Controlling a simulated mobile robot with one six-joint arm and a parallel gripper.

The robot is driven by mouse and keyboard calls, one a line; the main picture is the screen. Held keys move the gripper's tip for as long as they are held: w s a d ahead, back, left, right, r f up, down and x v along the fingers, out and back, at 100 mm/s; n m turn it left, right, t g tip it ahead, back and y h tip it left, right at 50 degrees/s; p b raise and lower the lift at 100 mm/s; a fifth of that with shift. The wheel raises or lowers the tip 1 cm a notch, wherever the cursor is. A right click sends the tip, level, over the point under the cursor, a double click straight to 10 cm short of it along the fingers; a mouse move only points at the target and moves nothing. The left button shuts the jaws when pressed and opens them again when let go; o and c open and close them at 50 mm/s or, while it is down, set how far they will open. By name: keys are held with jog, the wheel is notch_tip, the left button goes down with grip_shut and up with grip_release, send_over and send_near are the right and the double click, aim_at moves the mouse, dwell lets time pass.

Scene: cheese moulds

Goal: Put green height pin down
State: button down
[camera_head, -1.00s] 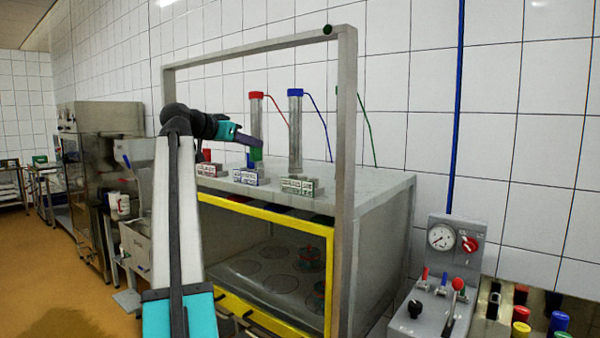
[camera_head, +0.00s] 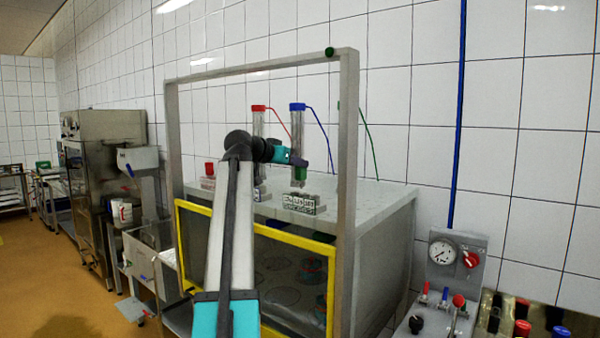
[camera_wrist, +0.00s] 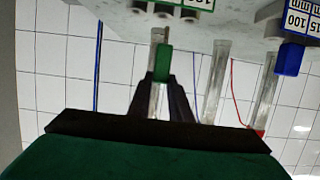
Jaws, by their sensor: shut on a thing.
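My gripper (camera_wrist: 165,98) is shut on the green height pin (camera_wrist: 163,63), which hangs from its fingers. In the head view the green pin (camera_head: 300,172) is just above the right-hand numbered block (camera_head: 302,204) on the cabinet top. That block also shows at the top edge of the wrist view (camera_wrist: 185,5), with round holes and a green-edged label. The green pin looks close to it; whether they touch I cannot tell. A blue pin (camera_wrist: 289,58) stands at another block (camera_wrist: 298,21) in the wrist view.
A red pin (camera_head: 209,168) stands at the left block (camera_head: 207,183). Tubes with red (camera_head: 258,108) and blue (camera_head: 298,106) caps rise behind the blocks. A grey frame post (camera_head: 346,150) stands close right of my gripper. The cabinet top (camera_head: 380,195) is clear at right.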

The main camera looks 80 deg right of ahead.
aim_at(299, 172)
jog(key=shift+s, duration=0.1)
jog(key=shift+s+d+f+p, duration=0.1)
jog(key=shift+s+d+p, duration=0.3)
jog(key=shift+s, duration=0.15)
jog(key=shift+w+a+f+p, duration=0.1)
jog(key=shift+f+p, duration=0.7)
jog(key=shift+f, duration=0.95)
jog(key=shift+f+b, duration=0.4)
jog(key=c, duration=1.6)
grip_release()
jog(key=shift+r, duration=0.15)
jog(key=shift+r+p, duration=0.4)
jog(key=shift+p, duration=0.1)
jog(key=b+v, duration=0.4)
jog(key=v, duration=0.8)
jog(key=shift+f, duration=0.1)
